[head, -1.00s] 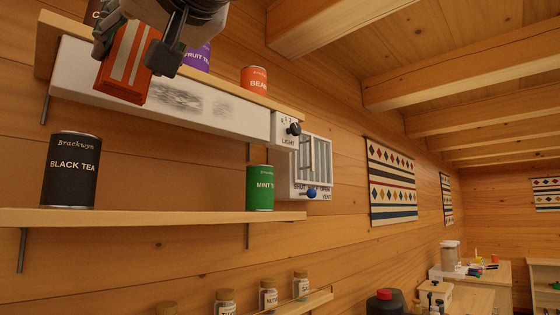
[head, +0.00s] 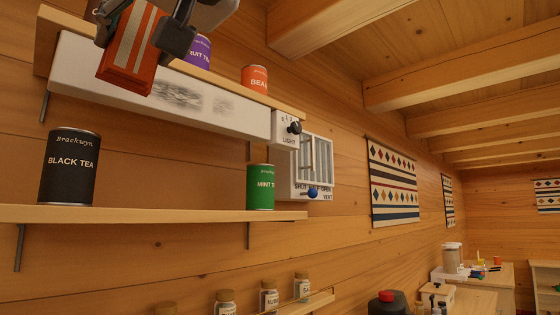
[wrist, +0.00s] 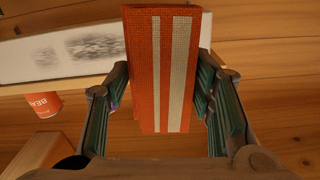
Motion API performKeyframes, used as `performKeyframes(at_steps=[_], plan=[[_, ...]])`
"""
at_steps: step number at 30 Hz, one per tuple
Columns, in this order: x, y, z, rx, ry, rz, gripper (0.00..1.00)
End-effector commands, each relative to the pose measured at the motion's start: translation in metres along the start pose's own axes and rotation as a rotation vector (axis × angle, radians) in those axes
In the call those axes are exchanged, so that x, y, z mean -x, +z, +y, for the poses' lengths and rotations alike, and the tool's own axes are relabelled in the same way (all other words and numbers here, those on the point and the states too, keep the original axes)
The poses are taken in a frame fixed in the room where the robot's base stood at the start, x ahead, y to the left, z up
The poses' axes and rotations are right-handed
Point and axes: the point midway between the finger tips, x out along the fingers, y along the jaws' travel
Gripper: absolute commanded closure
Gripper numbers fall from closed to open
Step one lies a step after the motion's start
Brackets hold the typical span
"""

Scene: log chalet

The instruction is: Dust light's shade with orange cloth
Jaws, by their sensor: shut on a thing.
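My gripper (head: 144,32) is shut on the orange cloth (head: 128,45), a folded block with pale stripes. In the wrist view the cloth (wrist: 142,75) sits between both fingers. The light's shade (head: 100,80) is a long white box under the upper shelf, with dark dust smudges right of its middle. The smudges also show on the shade in the wrist view (wrist: 20,62). In the head view the cloth overlaps the shade's upper left part; I cannot tell if they touch. The light's knob (head: 294,127) is at the shade's right end.
The upper shelf (head: 48,45) holds a purple fruit tea tin (head: 198,50) and an orange bean tin (head: 254,80) near my gripper. The lower shelf (head: 150,213) holds a black tea tin (head: 70,168) and a green mint tin (head: 260,187). A vent (head: 312,165) is beside the light.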

Motion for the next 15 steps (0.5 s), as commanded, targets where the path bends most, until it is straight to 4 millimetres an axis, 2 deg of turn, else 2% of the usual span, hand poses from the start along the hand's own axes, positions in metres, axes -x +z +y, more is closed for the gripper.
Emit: performKeyframes(at_steps=[15], plan=[[-0.049, 0.000, -0.001, -0.001, 0.001, 0.000, 0.77]])
